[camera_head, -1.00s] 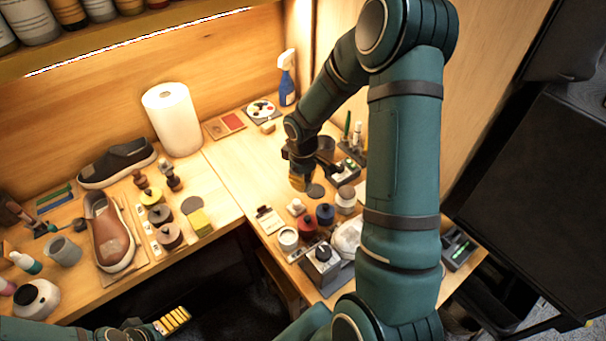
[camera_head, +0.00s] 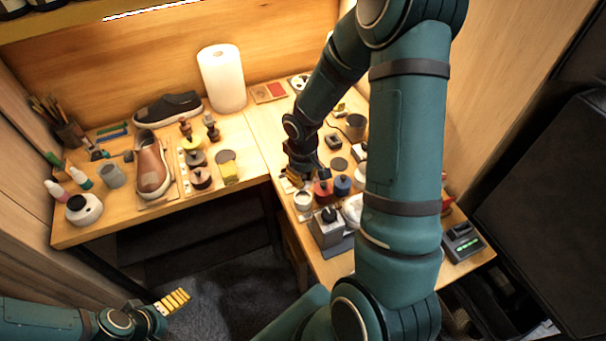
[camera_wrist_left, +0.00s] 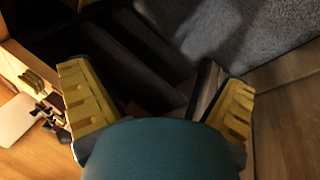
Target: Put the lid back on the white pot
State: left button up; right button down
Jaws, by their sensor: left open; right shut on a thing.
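The white pot (camera_head: 303,201) stands on the right-hand bench in the head view, left of a red pot (camera_head: 322,193) and a blue pot (camera_head: 342,185). No separate white lid can be made out on the bench. My right gripper (camera_head: 291,184) points down, close behind and left of the white pot. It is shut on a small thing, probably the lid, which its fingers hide. My left gripper (camera_head: 173,302) is open and empty, low in front of the left bench. Its spread yellow fingers show in the left wrist view (camera_wrist_left: 158,95).
A grey box with a black knob (camera_head: 327,228) stands just in front of the white pot. A dark round pad (camera_head: 339,163) lies behind the pots. A brown shoe (camera_head: 152,165) and brushes are on the left bench.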

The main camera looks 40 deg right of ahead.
jog(key=b, duration=0.3)
send_over(303, 199)
jog(key=shift+f, duration=2.1)
pick_arm(q)
jog(key=shift+g, duration=0.3)
jog(key=shift+s+d+f+b, duration=0.1)
jog(key=shift+s+f+b, duration=0.2)
jog(key=shift+f, duration=0.55)
jog(key=shift+s+f+b, duration=0.2)
jog(key=shift+f+b, duration=0.1)
jog(key=shift+f, duration=0.5)
jog(key=shift+s+d+f+b, duration=0.1)
jog(key=shift+s+f+b, duration=0.2)
jog(key=shift+f, duration=0.55)
pick_arm(e)
jog(key=shift+f, duration=1.05)
pick_arm(q)
jog(key=shift+f+b, duration=0.5)
pick_arm(e)
jog(key=shift+f, duration=0.2)
jog(key=shift+c, duration=1.6)
grip_release()
pick_arm(q)
jog(key=shift+r, duration=0.15)
pick_arm(e)
jog(key=shift+r, duration=0.15)
